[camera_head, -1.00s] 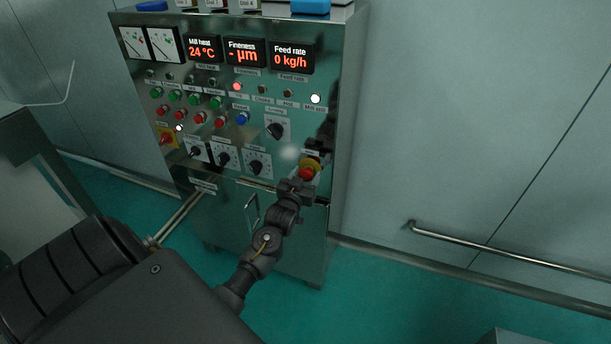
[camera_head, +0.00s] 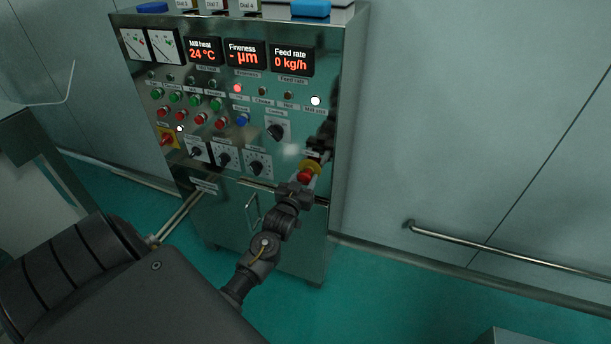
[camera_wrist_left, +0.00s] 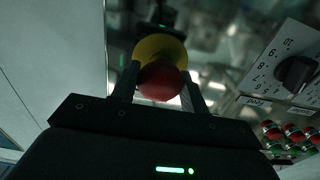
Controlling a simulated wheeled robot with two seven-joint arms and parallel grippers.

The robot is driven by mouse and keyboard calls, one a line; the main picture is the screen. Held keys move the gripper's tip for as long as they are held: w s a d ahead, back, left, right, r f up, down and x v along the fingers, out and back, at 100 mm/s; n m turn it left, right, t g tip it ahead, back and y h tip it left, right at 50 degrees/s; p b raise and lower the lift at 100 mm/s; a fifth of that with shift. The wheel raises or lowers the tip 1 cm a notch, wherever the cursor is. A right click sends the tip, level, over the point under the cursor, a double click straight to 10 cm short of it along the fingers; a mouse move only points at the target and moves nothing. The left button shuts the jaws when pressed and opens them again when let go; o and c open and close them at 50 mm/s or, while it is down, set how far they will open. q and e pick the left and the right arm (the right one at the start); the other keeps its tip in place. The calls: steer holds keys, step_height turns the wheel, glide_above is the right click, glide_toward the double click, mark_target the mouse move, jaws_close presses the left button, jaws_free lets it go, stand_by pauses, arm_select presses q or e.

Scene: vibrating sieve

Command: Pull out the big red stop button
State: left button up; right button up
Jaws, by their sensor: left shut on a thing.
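The big red stop button (camera_head: 305,176) sits on a yellow base (camera_head: 311,166) at the lower right of the steel control cabinet's front. In the left wrist view the red button (camera_wrist_left: 159,84) is between the two fingers, with the yellow base (camera_wrist_left: 160,48) behind it. My left gripper (camera_head: 301,179) is at the button, and its fingers also show in the left wrist view (camera_wrist_left: 158,88). It is shut on the red button. The finger contact is partly dark. My right gripper is not in view.
The cabinet panel (camera_head: 240,110) carries displays, small buttons, lamps and dials. A black selector dial (camera_head: 276,130) is above and left of the stop button. A door handle (camera_head: 252,213) is below.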

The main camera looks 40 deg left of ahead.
arm_select(q)
steer(key=o, duration=1.2)
steer(key=shift+s+f, duration=0.1)
steer(key=shift+o, duration=0.2)
steer(key=shift+s, duration=0.1)
steer(key=b+v, duration=0.1)
steer(key=v, duration=0.9)
steer(key=shift+s+d, duration=0.25)
steer(key=shift+s, duration=0.1)
